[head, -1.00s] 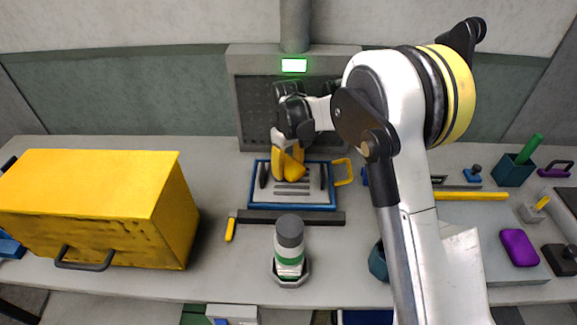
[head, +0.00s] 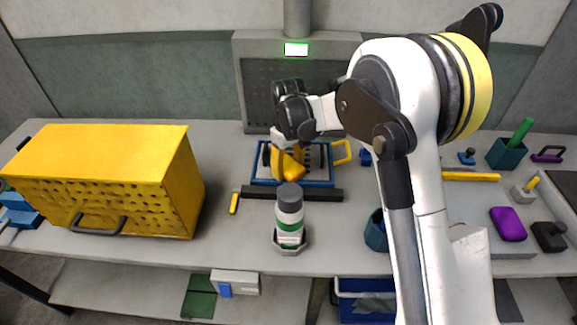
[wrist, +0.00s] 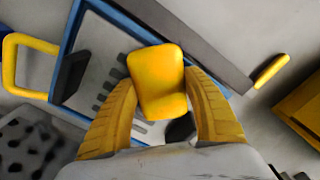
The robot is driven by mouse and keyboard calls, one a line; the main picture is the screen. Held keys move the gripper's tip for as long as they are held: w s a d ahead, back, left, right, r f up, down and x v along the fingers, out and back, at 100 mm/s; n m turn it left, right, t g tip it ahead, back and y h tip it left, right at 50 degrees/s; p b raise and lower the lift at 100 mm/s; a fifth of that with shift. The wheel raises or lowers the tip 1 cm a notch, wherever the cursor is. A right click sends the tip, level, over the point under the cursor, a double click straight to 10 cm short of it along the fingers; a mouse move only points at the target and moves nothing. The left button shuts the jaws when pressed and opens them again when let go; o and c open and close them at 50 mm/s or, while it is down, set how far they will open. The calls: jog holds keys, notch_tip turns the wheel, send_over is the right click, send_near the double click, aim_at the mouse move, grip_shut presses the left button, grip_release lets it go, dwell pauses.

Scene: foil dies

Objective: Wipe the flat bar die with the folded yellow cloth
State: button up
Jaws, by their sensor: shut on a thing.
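My gripper (head: 287,162) is shut on the folded yellow cloth (wrist: 157,80), a rounded pad between its two yellow fingers. The cloth also shows in the head view (head: 294,170). It is over the slotted grey plate that appears to be the flat bar die (wrist: 92,57), inside a blue frame (head: 262,182) with a yellow handle (head: 342,151). In the wrist view the cloth covers some of the dark slots. Whether it touches the plate is unclear.
A dark bar (head: 318,194) lies along the frame's near side. A grey-green bottle (head: 290,222) stands in front. A large yellow box (head: 100,160) is at left. A grey perforated panel (head: 250,100) rises behind. A purple block (head: 508,224) lies at right.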

jog(key=shift+s+r, duration=0.2)
jog(key=shift+s, duration=0.2)
jog(key=shift+w+r+p, duration=0.15)
jog(key=shift+r+p, duration=2.1)
jog(key=shift+r, duration=1.65)
